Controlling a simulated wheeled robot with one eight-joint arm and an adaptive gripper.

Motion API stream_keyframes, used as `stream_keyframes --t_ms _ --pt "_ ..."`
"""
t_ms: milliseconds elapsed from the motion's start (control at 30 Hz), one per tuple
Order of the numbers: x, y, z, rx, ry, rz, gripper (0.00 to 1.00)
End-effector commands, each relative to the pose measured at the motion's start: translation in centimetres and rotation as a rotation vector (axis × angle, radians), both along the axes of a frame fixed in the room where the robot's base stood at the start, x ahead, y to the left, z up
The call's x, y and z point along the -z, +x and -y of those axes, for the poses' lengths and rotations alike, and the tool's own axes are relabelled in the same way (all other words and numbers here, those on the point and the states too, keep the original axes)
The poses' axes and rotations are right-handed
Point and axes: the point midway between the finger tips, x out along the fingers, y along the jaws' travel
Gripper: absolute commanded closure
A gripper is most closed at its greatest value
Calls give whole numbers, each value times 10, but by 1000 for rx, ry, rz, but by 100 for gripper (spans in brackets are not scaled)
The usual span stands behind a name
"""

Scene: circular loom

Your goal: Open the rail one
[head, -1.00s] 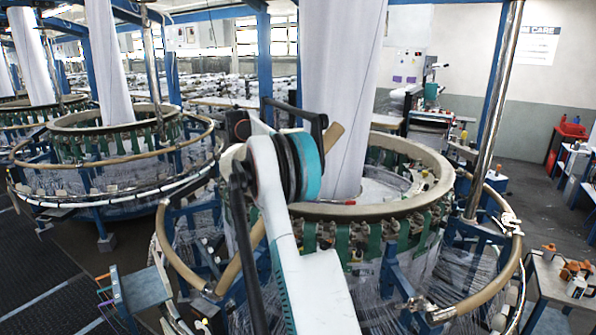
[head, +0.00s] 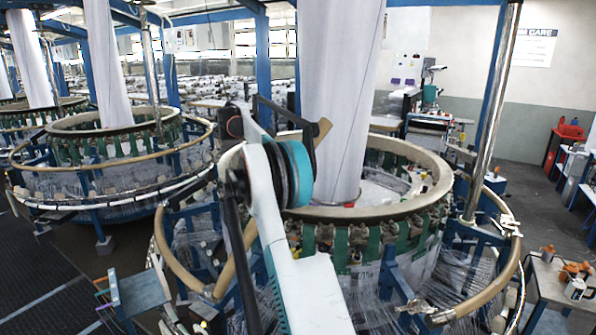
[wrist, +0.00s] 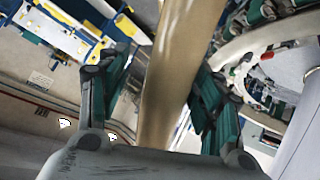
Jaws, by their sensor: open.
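A tan tubular rail (head: 483,295) curves around the near circular loom. A tan rail section (head: 240,258) slants up from the ring's front left. It passes behind my arm, and a tan end shows beyond the arm at the upper right. In the wrist view the tan bar (wrist: 178,70) runs between the two green-padded fingers of my gripper (wrist: 165,68). The fingers are apart, one on each side of the bar. I cannot tell whether either finger touches it.
White fabric (head: 340,90) rises from the near loom. A steel post (head: 492,120) stands at its right. A second loom (head: 95,150) is at the left. A small table (head: 140,293) stands front left, and a side table (head: 560,290) front right. Dark floor is clear at left.

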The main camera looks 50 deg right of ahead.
Motion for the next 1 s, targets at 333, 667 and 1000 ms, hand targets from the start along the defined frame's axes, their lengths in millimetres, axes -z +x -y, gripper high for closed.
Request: stream_keyframes --t_ms 333,667,1000 --pt "-26 31 -17 -2 1 0 41" --pt "-30 35 -19 -1 1 0 41" --pt "-30 35 -19 -1 1 -1 41"
